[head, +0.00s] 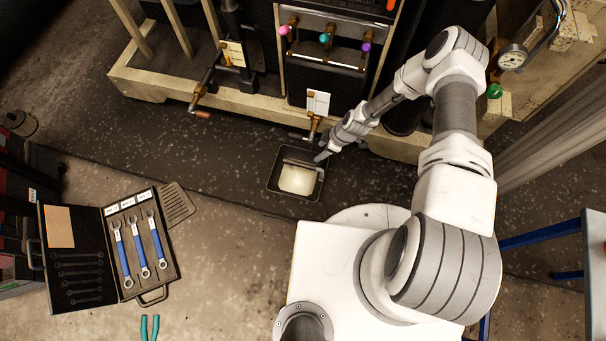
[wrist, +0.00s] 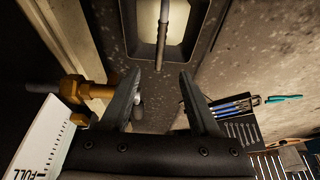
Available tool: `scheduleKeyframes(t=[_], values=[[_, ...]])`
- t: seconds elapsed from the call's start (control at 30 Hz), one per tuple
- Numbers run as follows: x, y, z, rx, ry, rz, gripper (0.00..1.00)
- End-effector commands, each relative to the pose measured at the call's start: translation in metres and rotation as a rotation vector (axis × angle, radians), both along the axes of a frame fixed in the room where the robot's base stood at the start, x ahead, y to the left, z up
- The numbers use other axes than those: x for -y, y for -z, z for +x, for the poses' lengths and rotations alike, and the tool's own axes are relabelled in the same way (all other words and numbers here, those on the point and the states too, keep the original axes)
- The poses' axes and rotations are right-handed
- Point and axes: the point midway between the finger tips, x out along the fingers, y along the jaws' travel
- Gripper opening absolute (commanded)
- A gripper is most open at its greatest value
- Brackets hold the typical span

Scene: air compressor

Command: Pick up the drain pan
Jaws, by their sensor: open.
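The drain pan (head: 272,183) is a dark rectangular tray with a pale yellowish patch inside. It lies on the floor in front of the compressor skid in the head view. A grey bar (head: 302,163), seemingly its handle, crosses the far part of the pan. In the wrist view, the pan (wrist: 192,52) fills the top middle, and the bar (wrist: 163,32) points down toward the space between my fingers. My gripper (head: 320,155) is at the pan's right far corner. In the wrist view, its fingers (wrist: 158,84) are spread, with nothing held between them.
A brass drain valve (head: 314,125) with a white tag (head: 318,102) sits just behind the pan; the valve (wrist: 75,88) is close left of my fingers in the wrist view. An open wrench case (head: 110,250) and teal pliers (head: 150,327) lie left. Floor left of the pan is clear.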

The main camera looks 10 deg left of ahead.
Motion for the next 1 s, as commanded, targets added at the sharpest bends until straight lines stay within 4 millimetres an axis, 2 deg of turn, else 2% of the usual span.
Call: scheduleKeyframes(t=[0.03,0.1,0.4,0.67,1.0], values=[[-0.005,0.014,-0.001,-0.001,-0.002,0.0,0.62],[-0.011,0.029,0.0,-0.002,-0.001,0.0,0.62],[-0.034,0.085,0.003,-0.003,-0.001,0.0,0.62],[-0.042,0.102,0.005,-0.001,0.001,0.0,0.62],[-0.062,0.143,0.007,-0.002,0.0,-0.001,0.62]])
